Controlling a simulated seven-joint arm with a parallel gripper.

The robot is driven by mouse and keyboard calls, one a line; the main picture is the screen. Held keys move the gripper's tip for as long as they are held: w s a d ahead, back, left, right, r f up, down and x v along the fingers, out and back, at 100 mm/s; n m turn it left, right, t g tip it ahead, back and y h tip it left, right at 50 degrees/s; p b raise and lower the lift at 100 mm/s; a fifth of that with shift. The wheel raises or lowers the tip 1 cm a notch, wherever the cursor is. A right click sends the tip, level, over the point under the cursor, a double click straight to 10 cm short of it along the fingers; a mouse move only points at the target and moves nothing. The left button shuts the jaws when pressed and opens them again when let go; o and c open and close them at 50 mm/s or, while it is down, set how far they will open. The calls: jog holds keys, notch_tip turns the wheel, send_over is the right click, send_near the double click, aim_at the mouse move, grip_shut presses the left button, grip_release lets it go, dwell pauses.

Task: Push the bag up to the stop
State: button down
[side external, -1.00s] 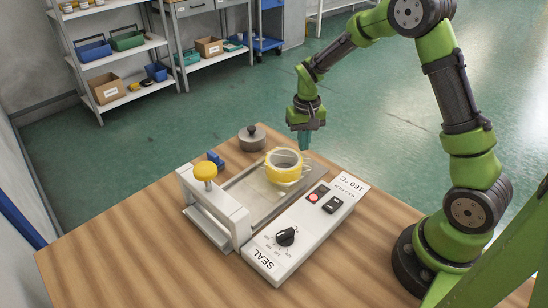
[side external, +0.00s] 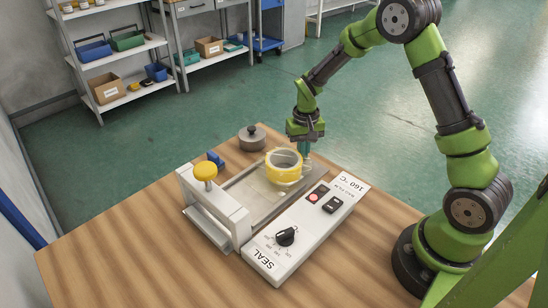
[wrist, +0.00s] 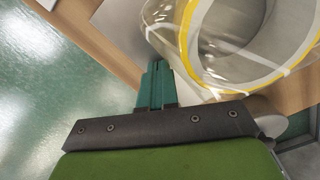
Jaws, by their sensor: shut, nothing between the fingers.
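A clear bag (side external: 295,178) with a yellow-edged tape roll inside lies on the grey metal bed (side external: 240,199) of the sealer. The bag's clear film also shows in the wrist view (wrist: 186,40). My gripper (side external: 306,154) points down at the right, far side of the bag, with its teal fingers shut and empty. In the wrist view the fingertips (wrist: 158,66) are close beside the bag's edge; I cannot tell whether they touch it. The white sealing bar (side external: 214,205) with a yellow knob stands at the bed's left end. I cannot clearly pick out the stop.
The white control panel (side external: 309,222) with a red button and a black dial runs along the bed's near side. A grey weight (side external: 252,138) and a blue block (side external: 215,159) stand behind the bed. The wooden table (side external: 120,255) is clear at front left.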

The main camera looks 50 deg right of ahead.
aim_at(271, 167)
jog(key=shift+a, duration=7.25)
jog(key=shift+d, duration=0.15)
jog(key=shift+d, duration=0.7)
jog(key=shift+r, duration=3.5)
